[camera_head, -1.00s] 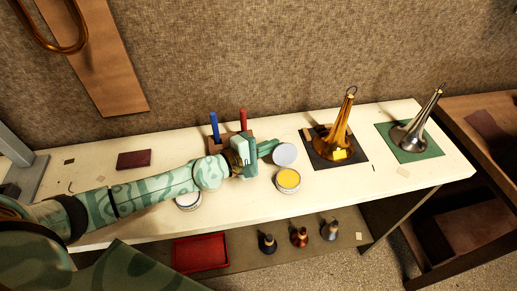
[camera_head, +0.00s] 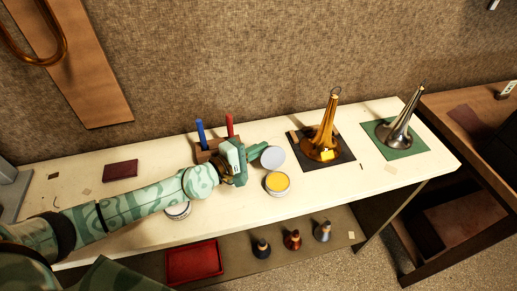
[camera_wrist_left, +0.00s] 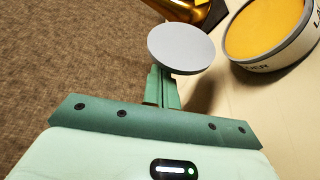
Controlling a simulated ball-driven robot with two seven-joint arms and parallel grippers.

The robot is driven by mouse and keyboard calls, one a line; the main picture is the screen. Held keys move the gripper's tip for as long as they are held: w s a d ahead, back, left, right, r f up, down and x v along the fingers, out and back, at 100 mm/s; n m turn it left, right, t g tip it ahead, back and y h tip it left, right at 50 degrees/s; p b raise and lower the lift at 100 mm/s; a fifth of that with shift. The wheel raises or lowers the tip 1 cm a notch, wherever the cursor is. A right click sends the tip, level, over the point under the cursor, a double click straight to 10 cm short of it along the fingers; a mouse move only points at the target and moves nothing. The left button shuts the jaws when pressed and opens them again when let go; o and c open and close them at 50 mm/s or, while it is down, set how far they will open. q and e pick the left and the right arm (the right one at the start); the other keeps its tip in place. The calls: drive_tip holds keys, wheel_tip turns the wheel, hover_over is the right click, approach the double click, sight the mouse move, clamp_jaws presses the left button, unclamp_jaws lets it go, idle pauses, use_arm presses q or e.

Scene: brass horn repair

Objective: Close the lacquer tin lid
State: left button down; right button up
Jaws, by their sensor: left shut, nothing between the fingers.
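The open tin (camera_head: 277,183) stands on the bench with yellow contents showing. It also shows at the upper right of the left wrist view (camera_wrist_left: 272,30), with part of a dark label on its pale side. The round grey lid (camera_head: 272,157) is at the tin's far side in the head view, off the opening. In the left wrist view the lid (camera_wrist_left: 180,46) lies just beyond my fingertips; I cannot tell whether they touch. My left gripper (camera_head: 255,152) is shut and empty, beside the lid on its left. My right gripper is not in view.
Behind my gripper, a holder (camera_head: 206,155) carries blue and red handles. A brass horn bell (camera_head: 322,140) stands on a dark mat to the right, a silver one (camera_head: 398,130) on a green mat. Another tin (camera_head: 178,211) is partly hidden under my arm. A red tray (camera_head: 195,260) sits below.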

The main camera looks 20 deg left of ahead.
sight(265, 163)
use_arm(q)
drive_tip(key=shift+s+r+m+t, duration=0.1)
drive_tip(key=shift+m+t, duration=0.2)
drive_tip(key=shift+s+d+r+m+t+b, duration=0.15)
drive_tip(key=shift+s+d+m+b, duration=0.1)
drive_tip(key=shift+m, duration=0.25)
drive_tip(key=shift+s+d+r+m+t+b, duration=0.1)
drive_tip(key=shift+s+r+m+t+b, duration=0.1)
drive_tip(key=shift+m, duration=0.3)
drive_tip(key=shift+s+d+r+m+t+h, duration=0.2)
drive_tip(key=shift+s+m+h, duration=0.1)
drive_tip(key=shift+m, duration=0.3)
drive_tip(key=shift+s+d+r+m+t+h, duration=0.2)
drive_tip(key=shift+m+h, duration=0.1)
drive_tip(key=shift+m, duration=0.3)
drive_tip(key=shift+s, duration=0.15)
drive_tip(key=shift+s+d+r+m, duration=0.2)
drive_tip(key=shift+s+d+m, duration=0.15)
drive_tip(key=shift+m, duration=0.35)
drive_tip(key=shift+s+d, duration=0.1)
drive_tip(key=shift+s, duration=0.1)
drive_tip(key=shift+s+d, duration=0.35)
drive_tip(key=shift+s, duration=0.25)
drive_tip(key=shift+s+d+f+m+t+h, duration=0.1)
drive_tip(key=shift+s+d+m+t+h, duration=0.15)
drive_tip(key=shift+m+h, duration=0.45)
drive_tip(key=shift+s+d+f, duration=0.1)
drive_tip(key=shift+s, duration=0.15)
